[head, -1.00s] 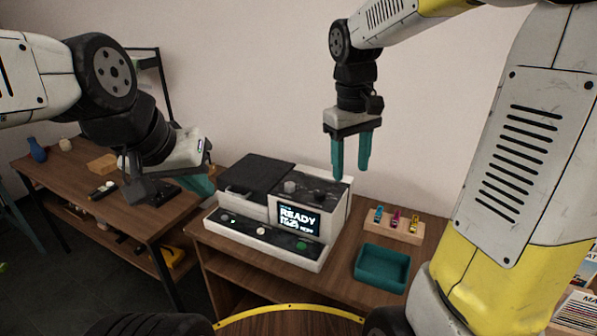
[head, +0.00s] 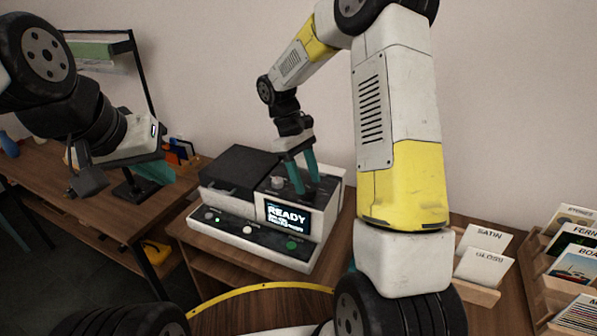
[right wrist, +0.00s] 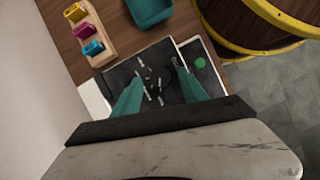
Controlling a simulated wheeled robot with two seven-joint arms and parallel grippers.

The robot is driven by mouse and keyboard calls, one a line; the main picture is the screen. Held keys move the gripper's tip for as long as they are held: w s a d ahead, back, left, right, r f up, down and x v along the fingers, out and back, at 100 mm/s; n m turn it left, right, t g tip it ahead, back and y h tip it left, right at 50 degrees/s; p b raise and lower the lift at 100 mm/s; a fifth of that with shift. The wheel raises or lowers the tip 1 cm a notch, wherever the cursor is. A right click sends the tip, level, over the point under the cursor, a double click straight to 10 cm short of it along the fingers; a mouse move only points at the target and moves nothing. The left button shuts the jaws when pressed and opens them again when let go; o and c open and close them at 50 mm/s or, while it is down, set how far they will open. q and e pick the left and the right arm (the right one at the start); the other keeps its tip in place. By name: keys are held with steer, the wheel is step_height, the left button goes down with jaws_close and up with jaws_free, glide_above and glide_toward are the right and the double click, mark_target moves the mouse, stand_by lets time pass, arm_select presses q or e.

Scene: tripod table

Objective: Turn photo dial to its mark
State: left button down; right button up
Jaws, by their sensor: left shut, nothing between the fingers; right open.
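The photo machine (head: 240,212) stands on the wooden table, its lit screen (head: 287,216) reading READY. A grey knob (head: 278,182) sits on its top, left of my right gripper. My right gripper (head: 307,190) points down, open, with its fingertips low over the dark top panel. In the right wrist view, a dark dial (right wrist: 154,84) with pale marks around it lies between the spread fingers (right wrist: 157,74). I cannot tell whether they touch it, nor its exact mark. My left gripper (head: 152,172) is shut and empty, left of the machine.
In the right wrist view, a teal tray (right wrist: 149,10) and a wooden holder with coloured pieces (right wrist: 84,30) lie beside the machine. My right arm hides them in the head view. Card racks (head: 480,292) stand at the right. A second table (head: 120,212) is at the left.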

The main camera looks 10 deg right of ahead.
steer(key=shift+x, duration=0.8)
jaws_close()
